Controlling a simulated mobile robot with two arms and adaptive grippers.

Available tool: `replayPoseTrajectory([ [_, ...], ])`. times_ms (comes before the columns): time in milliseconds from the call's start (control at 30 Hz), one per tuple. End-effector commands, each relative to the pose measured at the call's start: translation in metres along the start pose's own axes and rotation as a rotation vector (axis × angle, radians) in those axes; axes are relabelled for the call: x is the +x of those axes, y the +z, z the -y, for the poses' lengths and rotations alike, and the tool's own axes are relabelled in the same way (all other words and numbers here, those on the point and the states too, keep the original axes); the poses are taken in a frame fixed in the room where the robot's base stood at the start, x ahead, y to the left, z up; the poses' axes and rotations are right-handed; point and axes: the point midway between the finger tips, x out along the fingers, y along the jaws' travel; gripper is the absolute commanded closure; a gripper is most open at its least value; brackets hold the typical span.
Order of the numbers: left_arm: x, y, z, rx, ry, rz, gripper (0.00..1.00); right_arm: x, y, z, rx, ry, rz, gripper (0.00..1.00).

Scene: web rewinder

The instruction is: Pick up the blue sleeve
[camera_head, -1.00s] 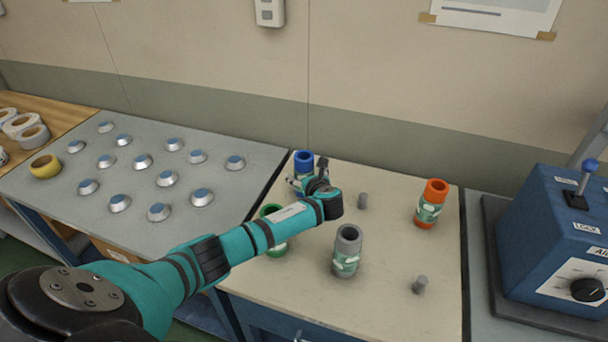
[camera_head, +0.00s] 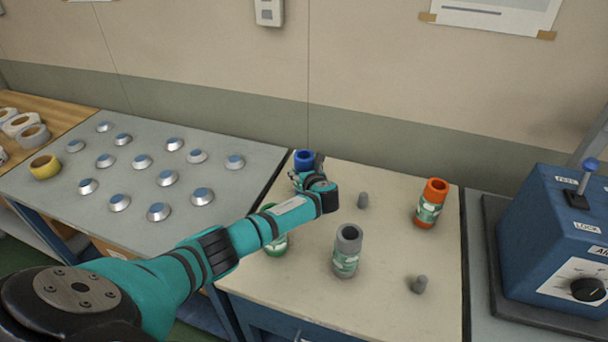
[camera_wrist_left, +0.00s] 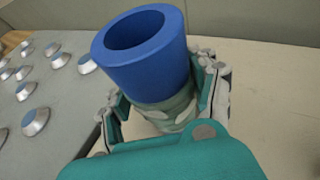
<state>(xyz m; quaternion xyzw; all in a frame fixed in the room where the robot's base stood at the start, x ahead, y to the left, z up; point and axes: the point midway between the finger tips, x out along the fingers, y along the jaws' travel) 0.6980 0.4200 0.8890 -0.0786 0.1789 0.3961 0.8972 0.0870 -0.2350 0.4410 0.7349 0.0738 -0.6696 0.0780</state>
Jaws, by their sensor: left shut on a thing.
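The blue sleeve (camera_head: 304,158) stands at the back left of the cream table, with its top showing past my gripper. In the left wrist view the blue sleeve (camera_wrist_left: 146,50) is a hollow tube with a pale green band below its rim. My left gripper (camera_head: 303,181) is shut on it, and its fingers (camera_wrist_left: 165,108) lie on both sides of the banded part. The sleeve's foot is hidden, so I cannot tell whether it touches the table. My right gripper is not in view.
A green sleeve (camera_head: 275,246) stands partly behind my left arm. A grey sleeve (camera_head: 347,252), an orange sleeve (camera_head: 432,204) and two grey pegs (camera_head: 362,200) (camera_head: 418,284) stand on the cream table (camera_head: 395,245). A blue control box (camera_head: 565,245) is at right.

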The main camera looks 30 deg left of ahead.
Motion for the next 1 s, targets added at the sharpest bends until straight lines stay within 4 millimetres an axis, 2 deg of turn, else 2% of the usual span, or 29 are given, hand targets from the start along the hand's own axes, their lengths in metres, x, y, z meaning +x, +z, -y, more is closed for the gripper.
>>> replayPoseTrajectory([
  [33, 0.0, 0.0, 0.0, 0.0, 0.0, 0.0, 0.76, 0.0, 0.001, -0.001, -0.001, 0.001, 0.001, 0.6],
  [167, 0.0, 0.002, 0.0, -0.001, -0.001, 0.002, 0.92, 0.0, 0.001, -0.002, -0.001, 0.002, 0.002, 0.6],
  [367, 0.0, 0.002, 0.0, -0.002, -0.001, 0.002, 0.92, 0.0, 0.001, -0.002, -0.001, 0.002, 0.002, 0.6],
  [467, -0.003, 0.009, 0.001, -0.004, -0.002, 0.004, 0.92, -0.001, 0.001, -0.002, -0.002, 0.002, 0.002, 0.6],
  [800, -0.026, 0.067, 0.0, -0.006, -0.002, 0.006, 0.92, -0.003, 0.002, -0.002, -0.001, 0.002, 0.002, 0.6],
  [1000, -0.034, 0.088, -0.006, -0.001, -0.001, 0.004, 0.92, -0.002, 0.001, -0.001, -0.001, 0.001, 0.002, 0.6],
])
